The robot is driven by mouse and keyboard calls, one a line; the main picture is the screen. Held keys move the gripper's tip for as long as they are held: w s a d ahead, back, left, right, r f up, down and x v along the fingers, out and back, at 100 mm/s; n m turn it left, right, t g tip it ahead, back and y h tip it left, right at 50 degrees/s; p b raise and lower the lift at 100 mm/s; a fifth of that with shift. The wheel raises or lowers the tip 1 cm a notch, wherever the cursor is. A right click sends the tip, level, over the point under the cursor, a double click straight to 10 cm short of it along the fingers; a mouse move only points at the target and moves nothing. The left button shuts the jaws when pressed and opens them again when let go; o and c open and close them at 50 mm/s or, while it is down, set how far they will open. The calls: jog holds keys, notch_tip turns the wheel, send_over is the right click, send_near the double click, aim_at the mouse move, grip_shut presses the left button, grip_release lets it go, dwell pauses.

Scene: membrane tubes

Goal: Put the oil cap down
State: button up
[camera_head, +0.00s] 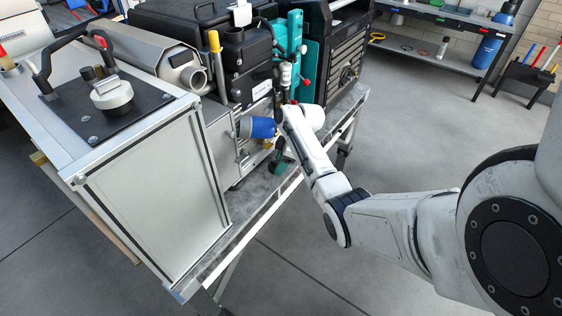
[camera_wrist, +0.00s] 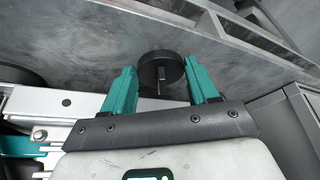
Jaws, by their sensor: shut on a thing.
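The oil cap is a black round disc (camera_wrist: 161,65) with a short stem, seen between the teal fingertips in the wrist view. My gripper (camera_wrist: 163,80) is shut on it, one finger on each side. Behind the cap is the grey, worn bench top (camera_wrist: 60,50); I cannot tell whether the cap touches it. In the head view my gripper (camera_head: 280,167) points down at the bench top (camera_head: 243,207), in front of the machine. The cap cannot be made out in that view.
A machine with a blue cylinder (camera_head: 258,128) stands right behind my wrist. A large metal-panelled box (camera_head: 150,195) stands at the left. The bench's front edge (camera_head: 225,258) runs close by my gripper. A strip of bench top in front of the machine is clear.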

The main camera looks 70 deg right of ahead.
jog(key=shift+f, duration=0.1)
jog(key=o, duration=1.1)
